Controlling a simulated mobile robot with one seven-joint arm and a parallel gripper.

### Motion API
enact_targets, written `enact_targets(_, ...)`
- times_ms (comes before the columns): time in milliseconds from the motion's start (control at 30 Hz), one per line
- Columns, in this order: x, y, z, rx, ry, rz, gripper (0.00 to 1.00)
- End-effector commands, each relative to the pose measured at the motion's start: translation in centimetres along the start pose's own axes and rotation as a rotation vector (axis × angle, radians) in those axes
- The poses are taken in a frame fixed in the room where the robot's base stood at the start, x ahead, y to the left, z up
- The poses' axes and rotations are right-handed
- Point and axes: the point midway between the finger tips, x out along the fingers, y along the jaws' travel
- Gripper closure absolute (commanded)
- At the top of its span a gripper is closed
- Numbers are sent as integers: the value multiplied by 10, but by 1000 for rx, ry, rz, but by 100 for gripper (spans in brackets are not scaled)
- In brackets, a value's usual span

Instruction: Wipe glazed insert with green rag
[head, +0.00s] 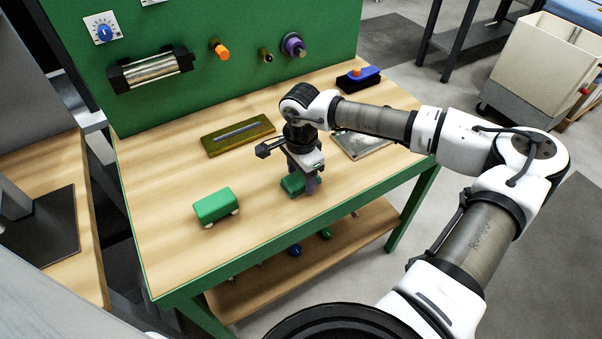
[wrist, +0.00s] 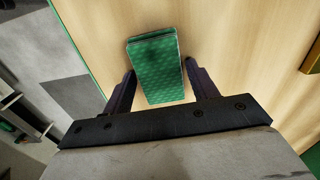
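The green rag (head: 293,184) is a small folded, textured pad lying on the wooden bench top near its front edge. My gripper (head: 301,182) points down over it, with its fingers near bench height. In the wrist view the rag (wrist: 157,70) shows between the two dark fingers of my gripper (wrist: 160,72), with narrow gaps beside it; the fingers look open. The likely glazed insert is a flat olive-framed panel (head: 223,145) with a pale strip, lying farther back and to the left. A brown-gold edge at the right of the wrist view may be this panel.
A green block with pale feet (head: 214,206) stands left of my gripper. A green back panel (head: 230,75) carries knobs and a cylinder.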

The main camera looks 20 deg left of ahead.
Motion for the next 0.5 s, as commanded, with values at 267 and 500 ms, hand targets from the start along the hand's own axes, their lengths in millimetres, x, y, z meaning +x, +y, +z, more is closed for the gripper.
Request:
enact_targets(267, 0, 0, 0, 0, 0, 0, 42)
enact_targets(500, -3, 0, 0, 0, 2, 0, 42)
